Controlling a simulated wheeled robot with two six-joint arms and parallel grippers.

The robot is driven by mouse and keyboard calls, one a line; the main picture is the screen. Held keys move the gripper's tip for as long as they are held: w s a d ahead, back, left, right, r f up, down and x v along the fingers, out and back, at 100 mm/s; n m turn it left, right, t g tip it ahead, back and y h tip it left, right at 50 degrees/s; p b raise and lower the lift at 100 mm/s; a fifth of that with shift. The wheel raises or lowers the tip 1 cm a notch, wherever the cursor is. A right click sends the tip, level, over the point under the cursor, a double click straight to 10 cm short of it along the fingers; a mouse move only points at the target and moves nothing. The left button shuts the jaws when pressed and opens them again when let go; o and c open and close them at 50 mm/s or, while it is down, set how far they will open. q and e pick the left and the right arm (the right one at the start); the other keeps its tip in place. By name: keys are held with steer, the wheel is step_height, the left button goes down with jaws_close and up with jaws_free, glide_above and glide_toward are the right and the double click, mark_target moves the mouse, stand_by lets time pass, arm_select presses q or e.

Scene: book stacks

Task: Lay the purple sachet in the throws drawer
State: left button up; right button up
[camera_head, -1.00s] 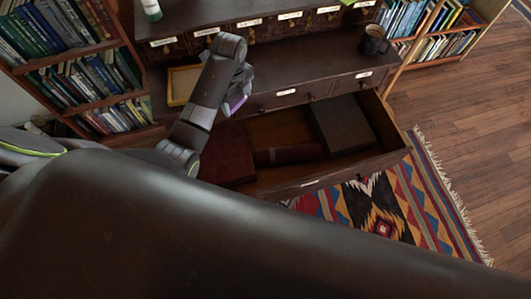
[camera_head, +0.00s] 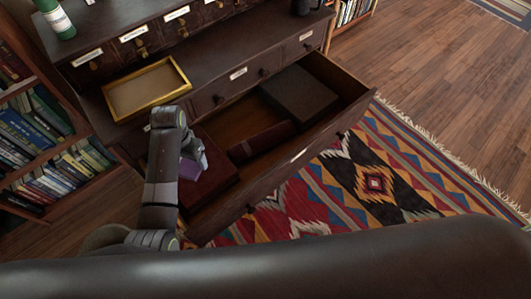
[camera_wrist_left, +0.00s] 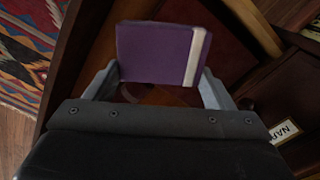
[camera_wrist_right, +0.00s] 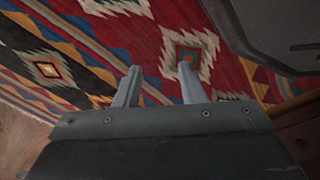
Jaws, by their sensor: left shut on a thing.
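The purple sachet (camera_wrist_left: 158,54), with a pale band near one edge, is between the fingers of my left gripper (camera_wrist_left: 156,85), which is shut on it. In the head view the sachet (camera_head: 190,169) shows partly beside my left gripper (camera_head: 194,158), above the left end of the open drawer (camera_head: 290,160). I cannot tell how high it is above the drawer. The drawer's label is unreadable here. My right gripper (camera_wrist_right: 156,85) is open and empty, with the rug below it; it is not seen in the head view.
The open drawer holds a dark red box (camera_head: 212,180) at left, a dark red roll (camera_head: 262,141) and a dark grey box (camera_head: 299,94). A yellow-rimmed tray (camera_head: 148,90) sits on the cabinet ledge. A patterned rug (camera_head: 400,185) lies in front. A bookcase (camera_head: 45,150) stands at left.

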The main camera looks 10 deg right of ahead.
step_height(320, 180, down, 6)
steer(key=w+b, duration=0.3)
steer(key=b, duration=0.6)
arm_select(q)
steer(key=shift+s+d+f+n+b, duration=0.55)
steer(key=shift+f+n, duration=1.4)
steer(key=shift+f, duration=1.8)
steer(key=shift+s+d+f+n+b, duration=0.25)
steer(key=shift+d+f+n+b, duration=0.5)
steer(key=shift+f+n, duration=2.1)
steer(key=shift+s+d+f+n+b, duration=0.4)
steer(key=shift+d+f+n, duration=0.6)
steer(key=shift+f, duration=3.6)
arm_select(e)
steer(key=w+a+r, duration=0.2)
steer(key=w+r, duration=0.1)
steer(key=r, duration=0.5)
steer(key=shift+w+a+r+m+y, duration=0.15)
steer(key=shift+a+r+m+y, duration=0.05)
steer(key=shift+a+m+y, duration=0.1)
arm_select(q)
steer(key=shift+s+a+f, duration=0.1)
steer(key=shift+a+f, duration=0.05)
steer(key=shift+f, duration=0.15)
arm_select(e)
steer(key=shift+r, duration=0.15)
